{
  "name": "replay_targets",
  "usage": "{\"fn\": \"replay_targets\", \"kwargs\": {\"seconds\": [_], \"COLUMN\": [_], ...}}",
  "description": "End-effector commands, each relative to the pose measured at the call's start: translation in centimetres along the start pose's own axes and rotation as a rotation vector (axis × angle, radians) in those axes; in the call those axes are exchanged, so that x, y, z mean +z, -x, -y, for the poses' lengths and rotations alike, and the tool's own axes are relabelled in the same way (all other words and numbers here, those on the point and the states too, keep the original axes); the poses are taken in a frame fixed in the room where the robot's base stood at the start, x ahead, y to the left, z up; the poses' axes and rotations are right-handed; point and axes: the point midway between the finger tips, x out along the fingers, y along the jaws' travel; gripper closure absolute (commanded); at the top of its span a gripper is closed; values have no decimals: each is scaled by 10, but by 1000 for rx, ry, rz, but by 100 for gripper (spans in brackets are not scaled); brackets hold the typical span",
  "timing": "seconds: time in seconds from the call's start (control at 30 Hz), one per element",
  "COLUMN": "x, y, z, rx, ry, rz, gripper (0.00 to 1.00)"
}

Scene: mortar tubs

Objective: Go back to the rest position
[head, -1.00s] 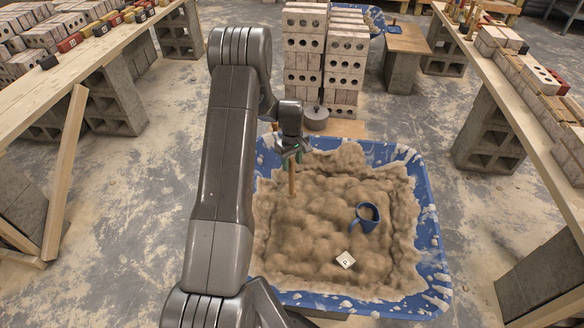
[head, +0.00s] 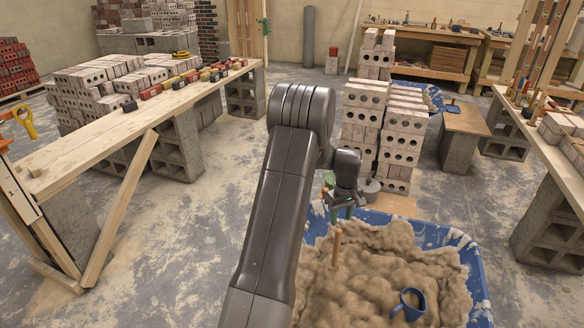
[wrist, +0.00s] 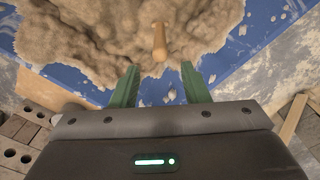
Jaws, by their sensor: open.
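My gripper (head: 341,212) is at the far left corner of the blue mortar tub (head: 478,282), with its fingers pointing down. In the wrist view my gripper (wrist: 160,84) shows two green fingers held apart with nothing between them. A wooden handle (head: 335,248) stands up out of the mortar (head: 380,265) just below the fingers in the head view. In the wrist view the handle (wrist: 159,42) lies beyond the fingertips, apart from them. A blue mug (head: 409,304) sits in the mortar near the bottom of the head view.
A tall stack of pale bricks (head: 374,130) stands right behind the tub. A plank bench (head: 70,158) on concrete blocks is at the left, another bench (head: 570,165) at the right. A low wooden table (head: 466,122) stands behind. Open floor (head: 190,230) lies between the left bench and the tub.

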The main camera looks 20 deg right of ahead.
Motion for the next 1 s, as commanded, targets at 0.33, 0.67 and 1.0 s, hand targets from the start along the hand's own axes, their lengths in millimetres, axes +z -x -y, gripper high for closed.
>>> {"fn": "replay_targets", "kwargs": {"seconds": [0.33,0.67,1.0], "x": [1,0,0], "y": [-61,-121,-80], "z": [1,0,0], "rx": [-3,0,0], "ry": [0,0,0], "rz": [3,0,0], "gripper": [58,58,58]}}
